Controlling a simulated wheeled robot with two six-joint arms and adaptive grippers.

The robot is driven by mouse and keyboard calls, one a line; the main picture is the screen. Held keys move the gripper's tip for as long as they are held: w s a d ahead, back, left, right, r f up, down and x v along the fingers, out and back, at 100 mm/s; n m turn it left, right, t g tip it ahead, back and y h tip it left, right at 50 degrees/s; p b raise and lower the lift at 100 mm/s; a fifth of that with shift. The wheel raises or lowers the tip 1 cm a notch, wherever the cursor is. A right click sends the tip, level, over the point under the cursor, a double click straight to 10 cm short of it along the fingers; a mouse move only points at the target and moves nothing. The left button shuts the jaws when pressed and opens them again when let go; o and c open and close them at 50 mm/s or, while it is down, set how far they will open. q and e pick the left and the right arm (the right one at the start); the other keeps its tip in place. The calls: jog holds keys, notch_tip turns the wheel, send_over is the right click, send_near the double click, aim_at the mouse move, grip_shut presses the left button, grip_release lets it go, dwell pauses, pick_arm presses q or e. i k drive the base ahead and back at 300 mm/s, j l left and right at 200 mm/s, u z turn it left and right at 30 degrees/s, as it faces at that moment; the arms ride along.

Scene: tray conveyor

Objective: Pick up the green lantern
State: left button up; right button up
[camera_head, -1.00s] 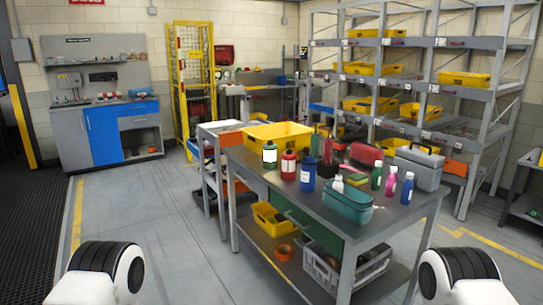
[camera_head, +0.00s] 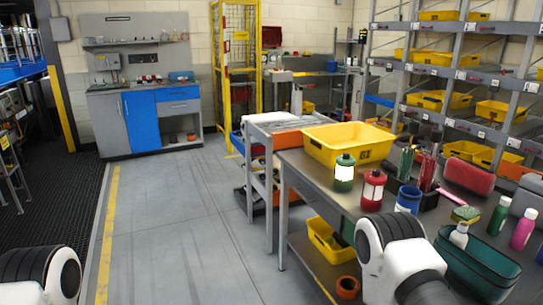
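The green lantern (camera_head: 344,172), with a pale glowing middle and a dark green top and base, stands upright on the workbench (camera_head: 325,188) near its far left part, just in front of the yellow bin. Only links of my arms show, at the lower left and at the lower right in front of the bench. Neither gripper can be seen. Nothing touches the green lantern.
A yellow bin (camera_head: 346,141) sits behind the lanterns. A teal basket (camera_head: 478,262), bottles and a red case (camera_head: 468,176) crowd the bench's right. A grey cart (camera_head: 258,150) stands left of the bench. The floor (camera_head: 180,220) on the left is clear.

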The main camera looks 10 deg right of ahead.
aim_at(343, 181)
jog(key=i+j+z, duration=0.15)
jog(key=i, duration=0.4)
jog(key=i+j+z, duration=0.15)
jog(key=i, duration=0.45)
jog(key=i+j+z, duration=0.15)
jog(key=i, duration=0.4)
